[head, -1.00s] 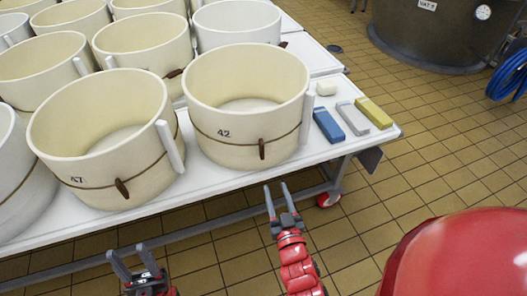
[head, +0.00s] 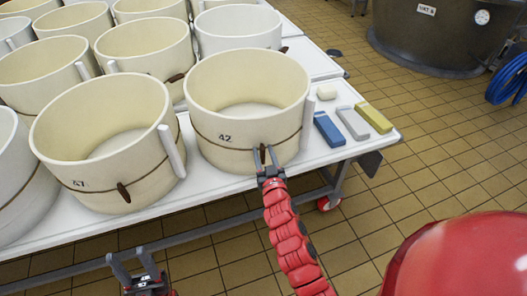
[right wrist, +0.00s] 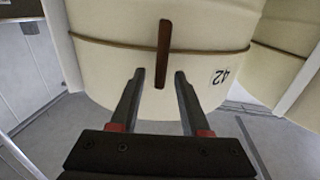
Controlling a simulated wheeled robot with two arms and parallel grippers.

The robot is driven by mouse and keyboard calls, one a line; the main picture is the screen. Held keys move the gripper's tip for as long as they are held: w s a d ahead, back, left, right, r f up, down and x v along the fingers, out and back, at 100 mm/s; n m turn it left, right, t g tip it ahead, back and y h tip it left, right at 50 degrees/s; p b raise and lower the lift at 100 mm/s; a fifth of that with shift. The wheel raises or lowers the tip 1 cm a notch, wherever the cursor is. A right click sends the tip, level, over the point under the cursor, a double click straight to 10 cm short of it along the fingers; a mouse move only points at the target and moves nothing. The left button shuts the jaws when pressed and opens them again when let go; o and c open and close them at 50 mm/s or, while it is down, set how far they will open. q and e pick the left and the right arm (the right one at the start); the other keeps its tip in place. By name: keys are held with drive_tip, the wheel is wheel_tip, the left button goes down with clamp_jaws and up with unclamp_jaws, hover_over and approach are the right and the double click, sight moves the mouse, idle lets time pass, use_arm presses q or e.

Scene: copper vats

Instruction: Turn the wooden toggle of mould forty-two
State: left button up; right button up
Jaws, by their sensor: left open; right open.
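Mould forty-two (head: 225,158) is a cream round tub on the white table, with "42" on its front and a cord around it. Its wooden toggle (right wrist: 164,52) is a dark upright stick on the cord; in the head view it is partly hidden by my right gripper (head: 265,153). My left gripper (head: 132,265) is open and empty in front of the table.
Several more moulds stand behind. Blue (head: 328,130), grey (head: 353,123) and yellow (head: 374,117) blocks lie to the right.

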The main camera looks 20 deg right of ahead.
drive_tip(key=shift+w, duration=0.25)
clamp_jaws()
